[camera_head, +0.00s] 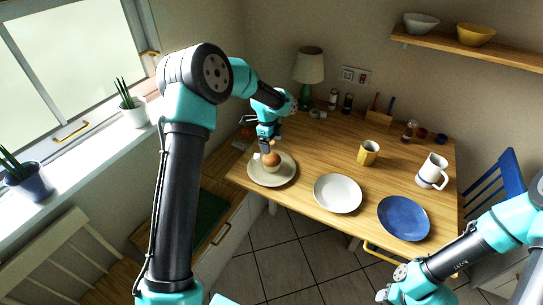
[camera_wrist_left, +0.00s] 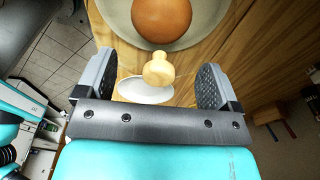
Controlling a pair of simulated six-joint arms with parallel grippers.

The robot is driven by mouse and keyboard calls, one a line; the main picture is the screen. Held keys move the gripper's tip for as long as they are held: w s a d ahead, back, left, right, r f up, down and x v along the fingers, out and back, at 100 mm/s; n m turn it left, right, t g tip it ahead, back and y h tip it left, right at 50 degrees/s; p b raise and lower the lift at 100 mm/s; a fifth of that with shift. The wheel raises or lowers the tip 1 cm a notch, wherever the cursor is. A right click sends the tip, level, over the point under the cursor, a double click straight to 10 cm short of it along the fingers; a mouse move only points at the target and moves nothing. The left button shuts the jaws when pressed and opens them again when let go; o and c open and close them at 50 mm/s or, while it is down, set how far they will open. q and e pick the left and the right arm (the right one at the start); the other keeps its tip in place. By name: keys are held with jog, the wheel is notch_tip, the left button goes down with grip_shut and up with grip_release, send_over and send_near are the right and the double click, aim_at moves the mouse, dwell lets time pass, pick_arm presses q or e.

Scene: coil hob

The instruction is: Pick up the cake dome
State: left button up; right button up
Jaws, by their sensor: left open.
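The cake dome is clear, so its glass hardly shows; its pale wooden knob (camera_wrist_left: 158,68) lies between my fingers in the left wrist view. A round brown cake (camera_wrist_left: 162,18) shows near the knob, on a grey-beige plate (camera_head: 287,178) at the table's left end. My left gripper (camera_head: 266,148) is over that plate, pointing down. In the left wrist view its jaws (camera_wrist_left: 152,85) are open, one pad on each side of the knob, with gaps on both sides. My right arm's end (camera_head: 388,294) is at the lower right edge; its jaw state is unclear.
A white plate (camera_head: 337,194) and a blue plate (camera_head: 404,218) lie along the front edge. A lamp (camera_head: 309,68) and jars (camera_head: 347,103) stand at the back. The table's middle is clear.

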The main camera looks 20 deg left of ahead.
pick_arm(q)
jog(key=shift+f, duration=0.35)
jog(key=shift+c, duration=0.2)
jog(key=shift+s+f, duration=0.1)
grip_shut()
dwell(0.6)
